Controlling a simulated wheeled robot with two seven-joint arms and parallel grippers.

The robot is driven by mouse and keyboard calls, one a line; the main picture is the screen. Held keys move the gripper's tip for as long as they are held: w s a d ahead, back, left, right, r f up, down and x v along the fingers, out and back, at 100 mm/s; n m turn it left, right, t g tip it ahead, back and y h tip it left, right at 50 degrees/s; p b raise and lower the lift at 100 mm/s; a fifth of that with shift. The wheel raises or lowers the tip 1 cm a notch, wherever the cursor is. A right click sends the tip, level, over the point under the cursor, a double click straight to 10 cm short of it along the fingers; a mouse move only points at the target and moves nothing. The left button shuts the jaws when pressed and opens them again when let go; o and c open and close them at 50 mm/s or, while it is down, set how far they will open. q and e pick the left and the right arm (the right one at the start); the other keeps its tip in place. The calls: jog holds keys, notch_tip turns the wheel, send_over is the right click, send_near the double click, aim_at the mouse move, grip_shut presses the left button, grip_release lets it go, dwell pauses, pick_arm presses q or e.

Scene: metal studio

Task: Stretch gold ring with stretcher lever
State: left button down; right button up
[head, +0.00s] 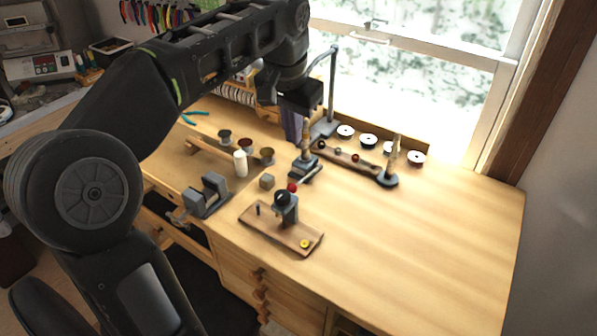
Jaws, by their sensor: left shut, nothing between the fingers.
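A small gold-yellow ring (305,243) lies at the near right end of a wooden board (268,235) on the bench. A grey device (287,212) with a dark round top stands on that board, and a red ball (292,187) shows at its top; this looks like the stretcher and its lever knob, though the lever itself is hard to make out. My left gripper (304,116) is shut and empty. It appears above or near a tapered post (306,138) on a dark base, beyond the board; I cannot tell if they touch. My right gripper is out of view.
A small vise (207,196) stands left of the board, with a white candle-like cylinder (240,164) and a small block (267,181) behind. Another tapered post (394,155) and several round discs stand near the window. The bench's right side is clear.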

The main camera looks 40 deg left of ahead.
pick_arm(q)
jog(key=b, duration=0.2)
send_near(292, 187)
jog(key=w+f, duration=0.2)
jog(key=f, duration=0.3)
jog(key=shift+w, duration=0.4)
jog(key=shift+s+a+f, duration=0.15)
jog(key=shift+a+f, duration=0.05)
jog(key=shift+f, duration=0.5)
jog(key=shift+s+f+b, duration=0.3)
jog(key=shift+f+b, duration=0.6)
jog(key=shift+f, duration=0.1)
jog(key=shift+r, duration=0.15)
